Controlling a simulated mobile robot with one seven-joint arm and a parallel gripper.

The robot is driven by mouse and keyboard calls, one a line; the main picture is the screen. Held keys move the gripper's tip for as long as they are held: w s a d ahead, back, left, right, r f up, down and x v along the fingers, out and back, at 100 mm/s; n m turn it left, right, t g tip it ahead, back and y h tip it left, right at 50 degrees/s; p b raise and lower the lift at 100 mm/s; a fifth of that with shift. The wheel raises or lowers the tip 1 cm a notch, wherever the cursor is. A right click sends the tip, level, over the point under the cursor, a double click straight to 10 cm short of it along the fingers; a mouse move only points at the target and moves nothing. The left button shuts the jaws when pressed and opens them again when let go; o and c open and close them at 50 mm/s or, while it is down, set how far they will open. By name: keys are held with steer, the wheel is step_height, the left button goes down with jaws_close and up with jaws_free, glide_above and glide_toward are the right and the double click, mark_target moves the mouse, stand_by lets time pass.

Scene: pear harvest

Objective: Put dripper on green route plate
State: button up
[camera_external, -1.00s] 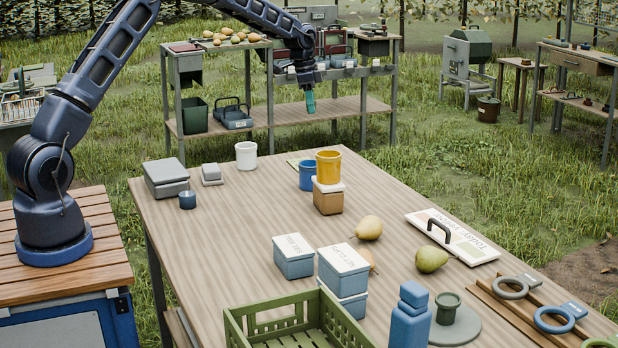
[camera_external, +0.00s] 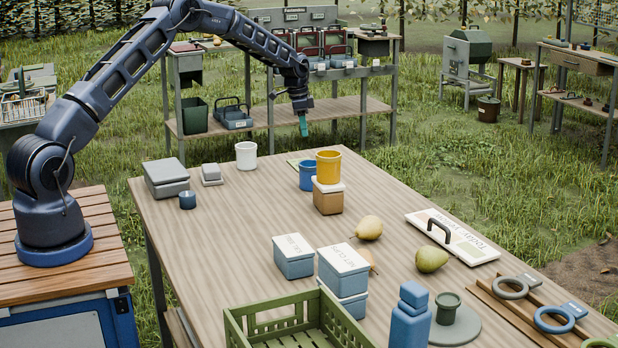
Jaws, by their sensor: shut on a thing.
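My gripper (camera_external: 301,108) hangs above the far edge of the wooden table, well clear of its top. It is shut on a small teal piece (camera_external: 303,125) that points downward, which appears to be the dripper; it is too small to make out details. A flat card or plate with some green (camera_external: 296,162) lies at the table's far side, partly hidden behind a blue cup (camera_external: 307,176). I cannot tell for sure whether it is the green route plate. The held piece is above and apart from it.
A yellow cup on a box (camera_external: 328,166) stands beside the blue cup. A white cup (camera_external: 246,155) stands to the left. Lidded boxes (camera_external: 343,273), pears (camera_external: 432,259), a green crate (camera_external: 270,325) and a handled board (camera_external: 455,238) fill the front.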

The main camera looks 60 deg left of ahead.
steer(key=shift+f, duration=4.7)
steer(key=shift+f, duration=0.15)
steer(key=o, duration=0.9)
steer(key=shift+o, duration=0.2)
